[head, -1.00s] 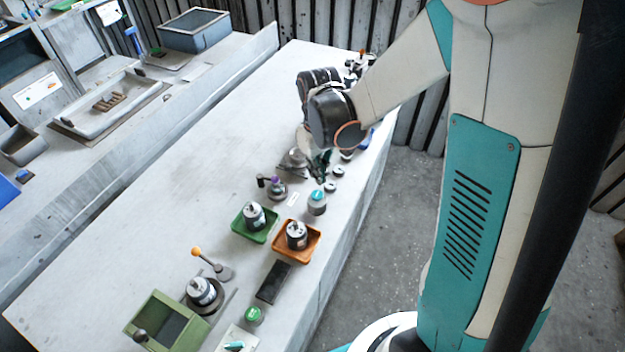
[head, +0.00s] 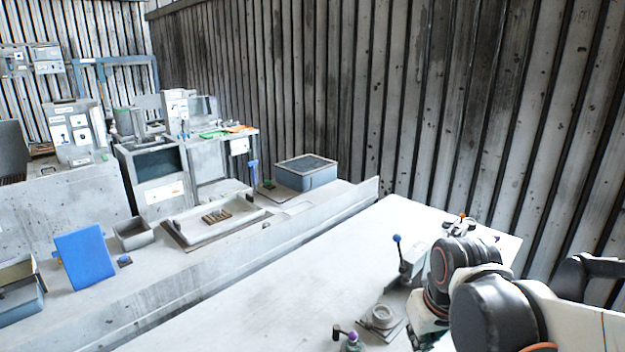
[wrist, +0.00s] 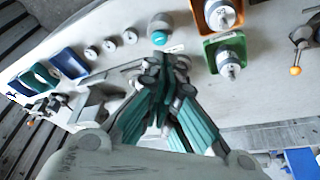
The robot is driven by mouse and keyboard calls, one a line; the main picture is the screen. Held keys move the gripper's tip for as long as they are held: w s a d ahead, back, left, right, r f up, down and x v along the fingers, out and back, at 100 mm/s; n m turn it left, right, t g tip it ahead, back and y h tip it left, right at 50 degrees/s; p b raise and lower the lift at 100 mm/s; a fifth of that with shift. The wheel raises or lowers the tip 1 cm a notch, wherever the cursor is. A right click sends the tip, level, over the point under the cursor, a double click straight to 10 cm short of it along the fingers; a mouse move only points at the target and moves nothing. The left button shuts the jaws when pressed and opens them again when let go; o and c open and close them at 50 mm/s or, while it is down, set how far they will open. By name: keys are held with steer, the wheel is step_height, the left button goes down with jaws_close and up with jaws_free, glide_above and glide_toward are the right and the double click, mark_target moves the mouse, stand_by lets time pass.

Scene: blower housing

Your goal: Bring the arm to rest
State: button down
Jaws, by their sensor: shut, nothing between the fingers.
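My gripper (wrist: 165,75) is in the middle of the wrist view. Its teal fingers come together at the tips, with nothing between them. It is over the bench, and the items seen beyond the fingertips look apart from it. In the head view my arm (head: 492,312) reaches in from the lower right above the bench (head: 245,310). Its dark wrist joints hide most of the gripper there.
The wrist view shows a teal-topped jar (wrist: 160,27), an orange tray (wrist: 207,28), a green tray (wrist: 209,60) and a blue bin (wrist: 68,64). A blue-knobbed lever clamp (head: 404,265) and a ring fixture (head: 383,318) stand near my arm. The bench's left part is clear.

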steer(key=s+m+t+b, duration=0.1)
steer(key=s+t+b, duration=0.2)
steer(key=s, duration=0.5)
steer(key=shift+s+r+m+t+b, duration=0.15)
steer(key=shift+r+m+t+b, duration=0.2)
steer(key=shift+r, duration=0.1)
stand_by(0.6)
